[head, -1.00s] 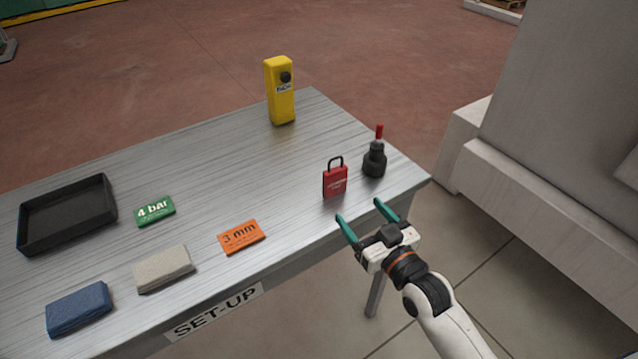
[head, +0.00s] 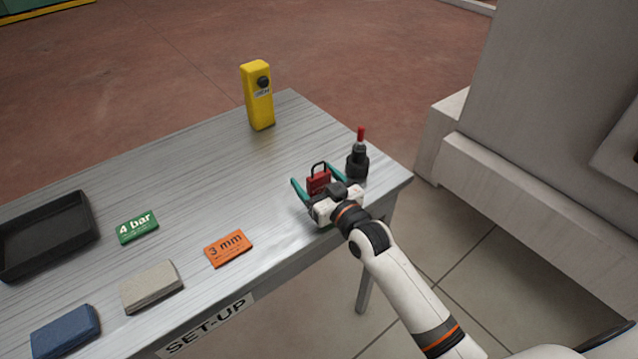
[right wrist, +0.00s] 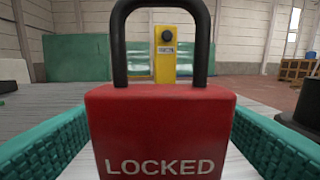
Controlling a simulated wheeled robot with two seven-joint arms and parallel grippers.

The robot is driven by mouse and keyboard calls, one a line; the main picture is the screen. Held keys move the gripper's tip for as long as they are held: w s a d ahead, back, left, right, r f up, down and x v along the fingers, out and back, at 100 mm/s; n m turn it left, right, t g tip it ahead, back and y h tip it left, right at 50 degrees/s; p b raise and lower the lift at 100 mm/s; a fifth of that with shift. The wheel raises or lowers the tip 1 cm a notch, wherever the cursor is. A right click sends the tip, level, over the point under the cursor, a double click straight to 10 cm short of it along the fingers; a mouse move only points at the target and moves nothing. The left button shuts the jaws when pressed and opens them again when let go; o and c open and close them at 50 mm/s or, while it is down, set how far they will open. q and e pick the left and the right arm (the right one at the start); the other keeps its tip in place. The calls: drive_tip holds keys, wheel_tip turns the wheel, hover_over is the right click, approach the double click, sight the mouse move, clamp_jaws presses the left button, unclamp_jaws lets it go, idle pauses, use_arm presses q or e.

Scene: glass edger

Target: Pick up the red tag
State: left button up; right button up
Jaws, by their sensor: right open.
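The red tag is a red padlock-shaped block (head: 318,181) with a dark shackle, standing upright near the right end of the table. In the right wrist view the red tag (right wrist: 160,130) fills the middle and reads "LOCKED". My right gripper (head: 316,180) is open, with its teal fingers on either side of the tag. In the right wrist view the fingers flank it at left and right, with small gaps showing. The gripper's body hides the tag's lower part in the head view. My left gripper is not in view.
A black tool with a red tip (head: 358,160) stands close to the right finger. A yellow box (head: 258,95) stands farther back. An orange "3 mm" card (head: 228,248), a green card (head: 138,227), grey and blue blocks and a black tray (head: 88,235) lie to the left.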

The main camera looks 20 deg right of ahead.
drive_tip(key=shift+w+a, duration=0.15)
drive_tip(key=shift+w, duration=0.3)
drive_tip(key=shift+s, duration=0.1)
drive_tip(key=c, duration=1.1)
drive_tip(key=shift+o, duration=0.2)
